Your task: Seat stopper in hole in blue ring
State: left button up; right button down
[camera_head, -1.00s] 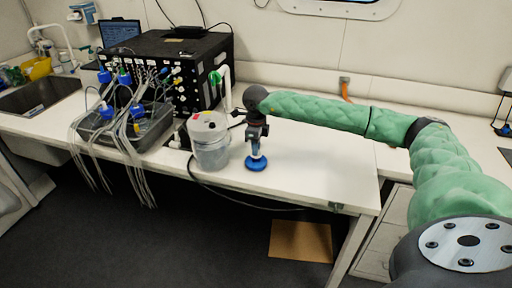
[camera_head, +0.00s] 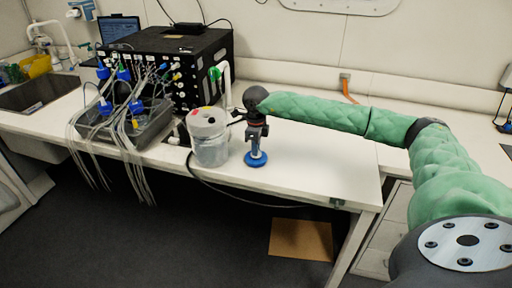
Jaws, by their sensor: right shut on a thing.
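My right gripper (camera_head: 257,135) points down over the worktop, just right of the jar. It is shut on a small upright thing (camera_head: 255,149), probably the stopper, mostly hidden by the fingers. Directly below is a round blue base (camera_head: 256,160) on the worktop; whether the held thing is apart from it is too small to tell. A clear jar (camera_head: 211,150) with a white lid (camera_head: 207,118) stands to the left. The lid carries small coloured spots, red and yellow among them. I cannot make out a blue ring or its hole. My left gripper is not in view.
A grey tray (camera_head: 153,133) of blue-capped bottles with hanging tubes stands left of the jar. A black instrument box (camera_head: 207,62) is behind. A dark cable runs along the front edge of the worktop (camera_head: 320,175). The worktop right of the blue base is clear.

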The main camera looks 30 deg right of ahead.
jog(key=shift+f+b, duration=0.3)
jog(key=shift+f, duration=0.1)
jog(key=c, duration=1.3)
grip_release()
jog(key=shift+r, duration=0.55)
jog(key=shift+r+b, duration=1.2)
jog(key=shift+r, duration=2.2)
